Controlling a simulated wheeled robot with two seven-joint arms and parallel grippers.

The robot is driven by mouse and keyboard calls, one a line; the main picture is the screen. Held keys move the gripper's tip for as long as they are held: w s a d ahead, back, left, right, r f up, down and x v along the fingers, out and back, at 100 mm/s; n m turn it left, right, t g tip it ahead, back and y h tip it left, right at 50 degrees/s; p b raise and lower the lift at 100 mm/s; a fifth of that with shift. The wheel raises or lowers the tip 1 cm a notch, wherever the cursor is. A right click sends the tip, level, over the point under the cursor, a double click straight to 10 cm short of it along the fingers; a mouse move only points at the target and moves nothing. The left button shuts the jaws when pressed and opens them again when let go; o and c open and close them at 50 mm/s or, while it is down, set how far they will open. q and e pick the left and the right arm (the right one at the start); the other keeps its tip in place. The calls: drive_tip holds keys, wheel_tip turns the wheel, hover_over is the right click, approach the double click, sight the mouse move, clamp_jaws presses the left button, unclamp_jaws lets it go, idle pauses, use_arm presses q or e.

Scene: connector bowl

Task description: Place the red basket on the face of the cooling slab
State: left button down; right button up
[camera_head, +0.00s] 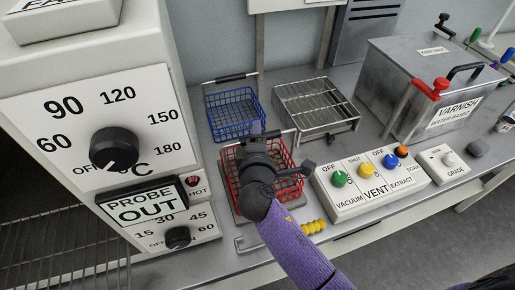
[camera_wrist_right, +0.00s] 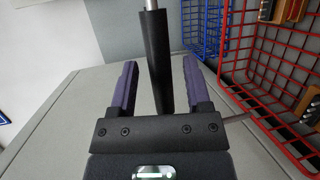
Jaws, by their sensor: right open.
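The red wire basket (camera_head: 283,154) stands on the bench in the head view, partly hidden by my right gripper and wrist. It also shows at the right of the right wrist view (camera_wrist_right: 262,75), with dark and brown parts inside. My right gripper (camera_head: 257,128) is open, its purple fingers at the basket's far side. In the right wrist view a black handle (camera_wrist_right: 156,65) lies between the open fingers (camera_wrist_right: 158,80), with gaps on both sides. A flat grey plate (camera_head: 240,217) shows under the basket's near edge; I cannot tell whether it is the cooling slab. My left gripper is out of view.
A blue wire basket (camera_head: 232,112) stands behind the red one. A wire rack on a metal tray (camera_head: 315,108) is to its right. The vent panel (camera_head: 370,185) and metal varnish box (camera_head: 415,88) stand further right. The large white oven housing (camera_head: 95,130) blocks the left.

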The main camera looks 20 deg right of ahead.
drive_tip(key=p+v, duration=0.2)
drive_tip(key=v, duration=0.8)
drive_tip(key=shift+r, duration=0.1)
